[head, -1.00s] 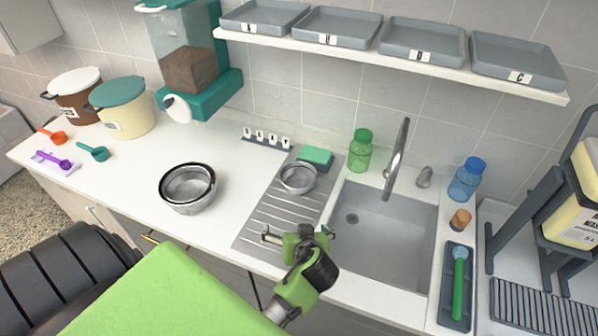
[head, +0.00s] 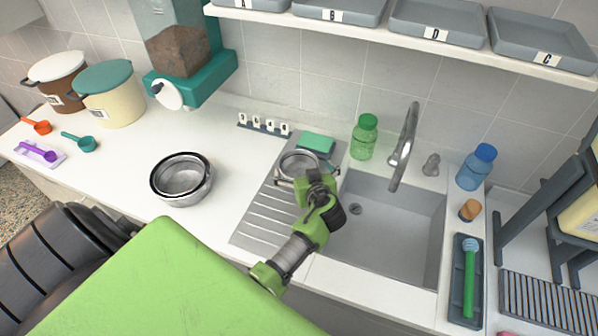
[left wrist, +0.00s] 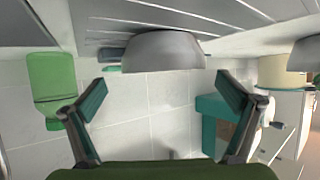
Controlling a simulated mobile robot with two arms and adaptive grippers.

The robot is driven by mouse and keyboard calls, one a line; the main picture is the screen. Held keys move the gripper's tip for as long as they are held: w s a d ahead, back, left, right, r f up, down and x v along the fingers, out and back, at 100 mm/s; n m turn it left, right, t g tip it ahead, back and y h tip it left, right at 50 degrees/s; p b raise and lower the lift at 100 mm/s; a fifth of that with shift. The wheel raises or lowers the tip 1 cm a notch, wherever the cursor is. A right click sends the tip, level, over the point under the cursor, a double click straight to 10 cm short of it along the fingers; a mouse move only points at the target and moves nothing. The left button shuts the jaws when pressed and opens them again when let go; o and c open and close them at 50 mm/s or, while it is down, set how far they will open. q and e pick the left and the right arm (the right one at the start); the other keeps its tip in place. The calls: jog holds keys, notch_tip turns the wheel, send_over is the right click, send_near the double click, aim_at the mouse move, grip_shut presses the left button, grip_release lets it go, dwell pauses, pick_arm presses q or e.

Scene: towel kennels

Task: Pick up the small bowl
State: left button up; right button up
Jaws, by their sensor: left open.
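The small bowl (head: 297,161) is grey metal and sits on the ribbed drainboard (head: 262,222) left of the sink. My left gripper (head: 306,178) is open and empty at the near side of this bowl, its fingers spread to either side and partly covering it. In the left wrist view, which is upside down, the bowl (left wrist: 150,52) lies ahead, between the two spread fingers (left wrist: 161,84) and a little beyond their tips. I see no clear contact with the bowl. My right gripper is not in view.
Larger nested metal bowls (head: 181,180) stand on the counter to the left. A green sponge (head: 317,142) lies just behind the small bowl. A green bottle (head: 364,138) and the faucet (head: 405,150) stand behind the sink (head: 385,225). The counter between the larger bowls and drainboard is clear.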

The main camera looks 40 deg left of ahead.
aim_at(299, 174)
pick_arm(q)
jog(key=x, duration=0.2)
jog(key=b+x, duration=0.1)
jog(key=x, duration=0.1)
jog(key=shift+s+a+f, duration=0.15)
jog(key=shift+s+f, duration=0.1)
jog(key=shift+w+a+f, duration=0.15)
jog(key=shift+w+a, duration=0.1)
jog(key=shift+w, duration=0.05)
jog(key=shift+s, duration=0.1)
jog(key=shift+c, duration=0.7)
jog(key=shift+d, duration=0.1)
jog(key=c, duration=1)
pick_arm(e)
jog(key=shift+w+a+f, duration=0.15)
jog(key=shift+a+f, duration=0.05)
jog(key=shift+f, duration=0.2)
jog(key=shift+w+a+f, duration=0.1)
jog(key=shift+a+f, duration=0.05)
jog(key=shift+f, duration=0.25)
